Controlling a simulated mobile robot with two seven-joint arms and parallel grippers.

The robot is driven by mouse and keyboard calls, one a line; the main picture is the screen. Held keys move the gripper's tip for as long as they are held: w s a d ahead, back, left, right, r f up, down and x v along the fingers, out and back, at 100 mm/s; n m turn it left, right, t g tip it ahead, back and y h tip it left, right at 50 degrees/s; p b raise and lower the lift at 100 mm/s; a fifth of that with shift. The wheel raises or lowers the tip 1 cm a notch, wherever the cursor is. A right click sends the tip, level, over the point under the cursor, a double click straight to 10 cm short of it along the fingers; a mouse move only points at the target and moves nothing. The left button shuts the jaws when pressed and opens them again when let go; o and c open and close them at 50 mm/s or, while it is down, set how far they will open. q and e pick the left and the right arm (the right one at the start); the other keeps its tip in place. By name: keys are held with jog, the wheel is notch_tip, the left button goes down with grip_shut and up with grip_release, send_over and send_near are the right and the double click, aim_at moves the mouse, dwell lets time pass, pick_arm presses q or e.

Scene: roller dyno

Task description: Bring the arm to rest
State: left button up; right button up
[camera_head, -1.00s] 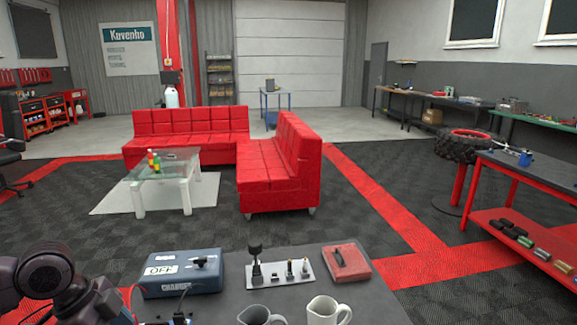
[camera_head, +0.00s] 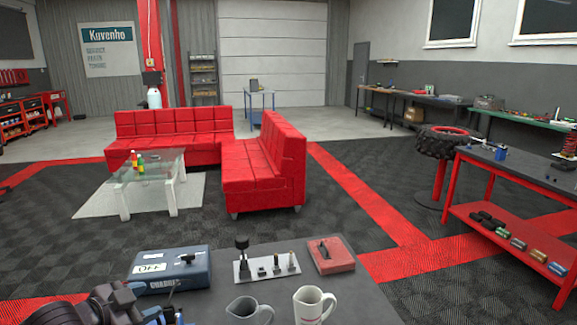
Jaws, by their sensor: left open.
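My left gripper (camera_head: 166,316) is at the bottom left of the head view, low in front of the blue charger box (camera_head: 170,272) and partly cut off by the lower edge. It is open, and I see nothing between its fingers. My left arm's dark links come in beside it from the bottom left corner. My right arm and gripper are not in view.
On the grey table (camera_head: 345,295) are the charger box, a plate with levers (camera_head: 266,267), a red box (camera_head: 331,255), a grey jug (camera_head: 249,311) and a white mug (camera_head: 313,306). Red sofas (camera_head: 265,180) stand beyond. A red-legged workbench (camera_head: 520,172) is right.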

pick_arm(q)
jog(key=s+d+f+n+y, duration=0.2)
jog(key=s+f+n+y, duration=0.3)
jog(key=s+f, duration=1.8)
jog(key=n, duration=0.4)
jog(key=shift+f+n+y, duration=0.3)
jog(key=shift+f+n, duration=0.05)
jog(key=shift+n, duration=0.05)
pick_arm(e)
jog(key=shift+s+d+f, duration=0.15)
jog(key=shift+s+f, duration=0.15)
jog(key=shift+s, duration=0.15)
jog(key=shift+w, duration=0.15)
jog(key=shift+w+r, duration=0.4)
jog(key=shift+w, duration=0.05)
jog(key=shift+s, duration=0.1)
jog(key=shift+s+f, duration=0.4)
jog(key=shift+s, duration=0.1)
